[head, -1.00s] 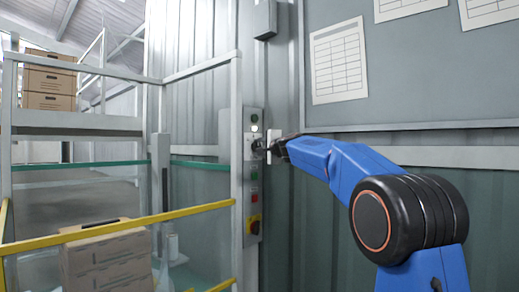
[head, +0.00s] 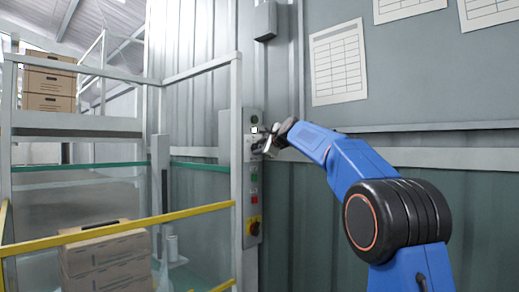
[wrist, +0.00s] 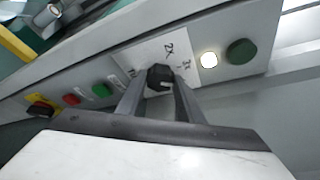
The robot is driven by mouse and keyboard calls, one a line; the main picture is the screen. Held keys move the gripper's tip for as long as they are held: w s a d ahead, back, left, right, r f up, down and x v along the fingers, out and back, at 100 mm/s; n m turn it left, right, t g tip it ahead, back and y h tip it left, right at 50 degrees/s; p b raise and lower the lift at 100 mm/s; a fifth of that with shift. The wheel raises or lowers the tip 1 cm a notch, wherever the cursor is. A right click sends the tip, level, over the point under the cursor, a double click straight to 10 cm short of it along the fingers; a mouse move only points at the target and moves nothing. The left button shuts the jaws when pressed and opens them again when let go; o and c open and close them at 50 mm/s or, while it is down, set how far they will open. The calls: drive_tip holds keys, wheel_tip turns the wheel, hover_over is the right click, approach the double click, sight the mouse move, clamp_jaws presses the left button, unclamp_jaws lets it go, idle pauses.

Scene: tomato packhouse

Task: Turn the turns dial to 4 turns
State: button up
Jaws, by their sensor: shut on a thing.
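The turns dial is a small black knob (wrist: 159,77) on a white label plate (wrist: 150,55) with handwritten-looking marks around it. My gripper (wrist: 160,90) is shut on the knob, one finger on each side. I cannot make out the knob's pointer, so its setting is unclear. In the head view my gripper (head: 262,144) reaches the control panel (head: 254,118) from the right, and the knob is hidden there.
Beside the dial are a lit white lamp (wrist: 208,60) and a dark green button (wrist: 240,51). On the other side are a green button (wrist: 103,90), a red button (wrist: 72,100) and a red stop knob (wrist: 40,108). A grey post (head: 237,170) stands just left of the panel.

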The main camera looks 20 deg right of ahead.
drive_tip(key=shift+w+d+r+m+g+y, duration=0.1)
drive_tip(key=shift+m+g+y, duration=0.55)
drive_tip(key=shift+m, duration=0.75)
drive_tip(key=o, duration=1.1)
drive_tip(key=shift+c, duration=0.2)
drive_tip(key=shift+r, duration=0.1)
drive_tip(key=v, duration=1.7)
drive_tip(key=shift+r, duration=0.35)
